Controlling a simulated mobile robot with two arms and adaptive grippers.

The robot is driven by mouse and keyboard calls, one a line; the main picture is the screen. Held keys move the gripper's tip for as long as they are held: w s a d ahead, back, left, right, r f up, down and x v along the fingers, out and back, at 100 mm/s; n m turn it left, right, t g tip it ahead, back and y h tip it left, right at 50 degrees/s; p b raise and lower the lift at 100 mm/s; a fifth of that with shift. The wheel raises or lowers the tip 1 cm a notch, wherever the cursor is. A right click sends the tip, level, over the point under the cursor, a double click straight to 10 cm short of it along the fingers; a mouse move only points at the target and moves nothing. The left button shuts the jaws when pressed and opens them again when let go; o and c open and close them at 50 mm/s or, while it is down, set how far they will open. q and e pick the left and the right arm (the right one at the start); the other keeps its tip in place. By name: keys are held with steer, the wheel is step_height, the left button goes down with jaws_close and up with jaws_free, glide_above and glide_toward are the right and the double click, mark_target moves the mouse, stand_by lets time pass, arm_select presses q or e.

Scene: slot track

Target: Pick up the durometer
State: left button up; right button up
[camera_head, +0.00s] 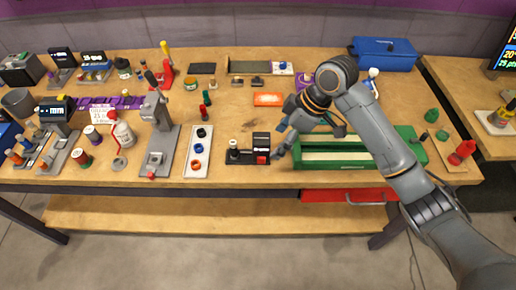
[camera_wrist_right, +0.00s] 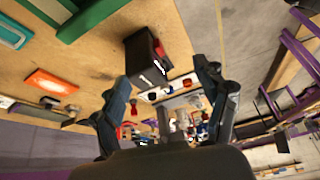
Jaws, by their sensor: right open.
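A small black device (camera_head: 250,151) stands near the front edge of the table, left of the green tray. It has a dark boxy block with a red part at its right end and a short post at its left. I cannot tell for sure that it is the durometer. My right gripper (camera_head: 282,141) is just right of this block, low over the table. In the right wrist view the gripper (camera_wrist_right: 168,92) is open and empty, and the black block (camera_wrist_right: 147,58) shows ahead of the fingers, apart from them as far as I can see. My left gripper is not in view.
The green tray (camera_head: 312,165) stands right of the device, under my right forearm. A white plate with rings (camera_head: 198,165) and a grey stand (camera_head: 158,150) are to the left. An orange tray (camera_head: 268,99) lies behind. Bare wood shows between the orange tray and the device.

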steer(key=w+d+r+n, duration=0.2)
steer(key=w+r, duration=0.2)
steer(key=r, duration=0.5)
steer(key=p, duration=0.1)
glide_toward(263, 138)
steer(key=x, duration=0.3)
steer(key=shift+g+h, duration=0.3)
steer(key=p+x, duration=0.2)
steer(key=x, duration=0.2)
steer(key=shift+w+a, duration=0.1)
steer(key=shift+a, duration=0.15)
steer(key=shift+a+f, duration=0.15)
steer(key=shift+f, duration=0.35)
steer(key=shift+r, duration=0.1)
jaws_close()
